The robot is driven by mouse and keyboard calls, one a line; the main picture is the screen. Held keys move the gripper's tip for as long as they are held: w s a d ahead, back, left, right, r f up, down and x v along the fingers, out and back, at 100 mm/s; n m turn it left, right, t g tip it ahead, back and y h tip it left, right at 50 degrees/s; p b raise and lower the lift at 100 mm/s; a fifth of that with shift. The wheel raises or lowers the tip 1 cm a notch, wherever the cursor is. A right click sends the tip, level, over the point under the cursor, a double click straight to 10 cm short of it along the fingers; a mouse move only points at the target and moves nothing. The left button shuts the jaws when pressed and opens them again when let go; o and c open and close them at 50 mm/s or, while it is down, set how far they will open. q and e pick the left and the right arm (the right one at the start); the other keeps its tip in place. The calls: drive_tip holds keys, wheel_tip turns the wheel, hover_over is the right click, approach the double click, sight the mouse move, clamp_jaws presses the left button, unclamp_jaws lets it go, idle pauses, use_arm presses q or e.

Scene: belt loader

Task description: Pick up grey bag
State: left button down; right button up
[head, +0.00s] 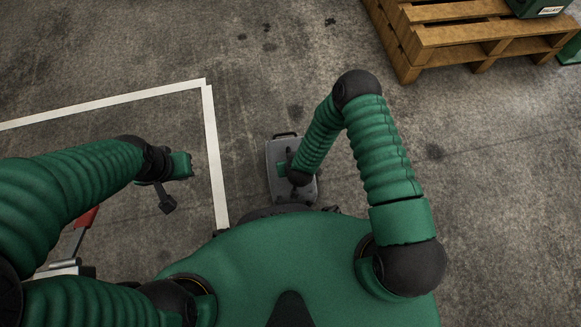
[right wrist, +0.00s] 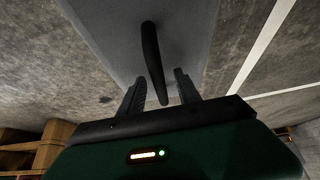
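The grey bag (head: 277,152) is on the concrete floor in front of my body, partly covered by my right arm. One dark handle shows at its far end. My right gripper (head: 299,172) is over the bag. In the right wrist view the bag's grey face (right wrist: 105,30) fills the top middle. A black handle (right wrist: 152,55) runs down between the two fingers of my right gripper (right wrist: 158,90). The fingers are apart, with gaps on both sides of the handle. My left gripper (head: 172,180) hangs at the left, away from the bag; its fingers are not clear.
White floor lines (head: 213,150) form a corner left of the bag. A wooden pallet (head: 455,38) with a dark green case (head: 535,6) stands at the upper right. A red and metal object (head: 84,218) is partly hidden behind my left arm. Floor around the bag is mostly clear.

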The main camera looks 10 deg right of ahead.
drive_tip(key=shift+f, duration=0.25)
idle(0.4)
clamp_jaws()
idle(1.3)
